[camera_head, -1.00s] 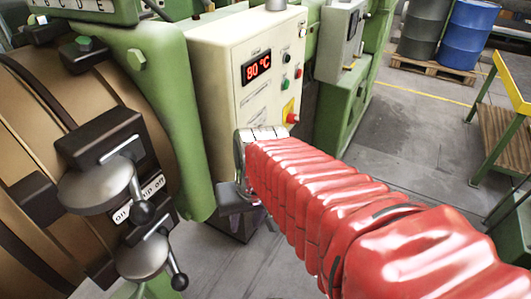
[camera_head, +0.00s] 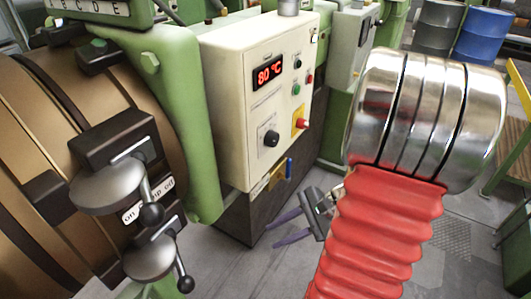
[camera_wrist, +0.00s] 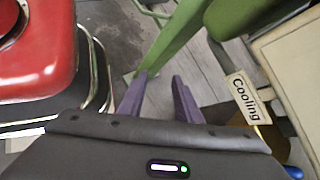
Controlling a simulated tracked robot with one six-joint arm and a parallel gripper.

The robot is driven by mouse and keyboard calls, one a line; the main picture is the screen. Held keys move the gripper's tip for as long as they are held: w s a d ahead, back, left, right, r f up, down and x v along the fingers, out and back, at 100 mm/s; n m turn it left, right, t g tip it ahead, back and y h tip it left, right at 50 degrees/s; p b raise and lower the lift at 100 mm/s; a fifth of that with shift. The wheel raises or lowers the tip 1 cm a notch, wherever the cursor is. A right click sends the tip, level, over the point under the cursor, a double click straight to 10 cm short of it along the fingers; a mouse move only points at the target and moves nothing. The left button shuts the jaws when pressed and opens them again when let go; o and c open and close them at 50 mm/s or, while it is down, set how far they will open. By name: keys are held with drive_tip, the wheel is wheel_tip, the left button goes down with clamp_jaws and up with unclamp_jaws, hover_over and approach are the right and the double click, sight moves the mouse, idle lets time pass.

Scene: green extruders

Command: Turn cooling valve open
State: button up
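The cooling valve's blue handle (camera_head: 289,168) stands near upright at the lower edge of the cream control box, beside a yellowish part. In the wrist view a "Cooling" label (camera_wrist: 245,97) hangs at the right, with a brass-coloured part (camera_wrist: 268,137) below it. Only a bit of blue (camera_wrist: 294,172) shows at the lower right corner there. My gripper (camera_head: 271,235) is below the valve in the head view, its two purple-grey fingers apart and pointing left. In the wrist view my gripper (camera_wrist: 160,76) is open and empty, apart from the label and valve.
The cream control box (camera_head: 230,110) reads 80 °C and has a black knob (camera_head: 271,138) and a red button on yellow. A green machine with cranks (camera_head: 110,190) stands at the left. Blue and grey drums (camera_head: 483,32) are at the back right. Grey floor lies around my gripper.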

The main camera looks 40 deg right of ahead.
drive_tip(key=w+d+m+t+h, duration=0.1)
drive_tip(key=w+d+m+t, duration=0.2)
drive_tip(key=d+m+t, duration=0.45)
drive_tip(key=m+t+h, duration=0.4)
drive_tip(key=m+t, duration=0.1)
drive_tip(key=m, duration=0.2)
approach(279, 166)
drive_tip(key=s+r, duration=0.3)
drive_tip(key=s, duration=0.1)
drive_tip(key=shift+w+d+r+g, duration=0.1)
drive_tip(key=shift+w+d+g, duration=0.05)
drive_tip(key=shift+d+g, duration=0.15)
drive_tip(key=shift+w+a, duration=0.3)
drive_tip(key=shift+w, duration=2)
drive_tip(key=shift+w+a, duration=0.35)
drive_tip(key=shift+w, duration=1.9)
drive_tip(key=shift+w+a, duration=0.3)
drive_tip(key=shift+w, duration=2)
drive_tip(key=shift+c, duration=0.2)
clamp_jaws()
